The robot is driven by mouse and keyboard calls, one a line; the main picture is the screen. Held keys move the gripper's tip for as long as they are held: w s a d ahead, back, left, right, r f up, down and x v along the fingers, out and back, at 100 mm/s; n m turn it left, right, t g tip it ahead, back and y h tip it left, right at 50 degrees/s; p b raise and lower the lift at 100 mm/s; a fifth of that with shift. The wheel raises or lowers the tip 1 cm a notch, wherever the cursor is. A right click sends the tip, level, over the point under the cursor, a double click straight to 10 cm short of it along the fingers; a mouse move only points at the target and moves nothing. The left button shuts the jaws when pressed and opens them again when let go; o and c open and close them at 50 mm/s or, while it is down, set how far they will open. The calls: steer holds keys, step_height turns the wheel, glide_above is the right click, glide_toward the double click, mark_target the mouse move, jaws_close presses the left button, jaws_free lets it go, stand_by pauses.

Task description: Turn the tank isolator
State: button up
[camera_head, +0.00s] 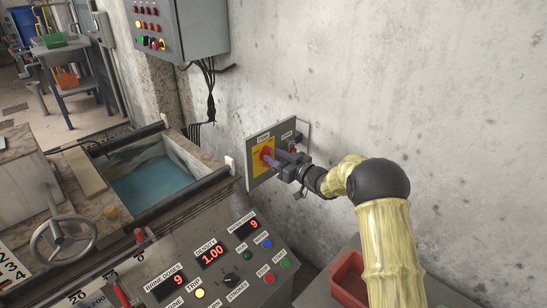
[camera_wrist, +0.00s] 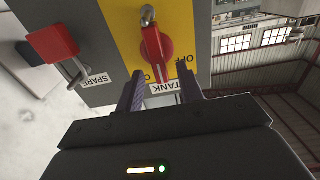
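The tank isolator is a red rotary handle (camera_wrist: 153,48) on a yellow plate, with a TANK label under it in the wrist view. A metal loop or shackle sits at the handle's far end. In the head view its red knob (camera_head: 266,153) shows on the wall panel. My gripper (camera_wrist: 160,70) is open, with one purple finger on each side of the handle's near end. It also shows in the head view (camera_head: 275,160), close in front of the panel. Whether a finger touches the handle I cannot tell.
A control console (camera_head: 215,270) with displays and buttons stands below. A water tank (camera_head: 150,185) lies left, and a red bin (camera_head: 349,280) stands below my arm.

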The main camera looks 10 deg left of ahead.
steer(key=shift+w+a, duration=0.35)
steer(key=shift+a, duration=0.25)
jaws_close()
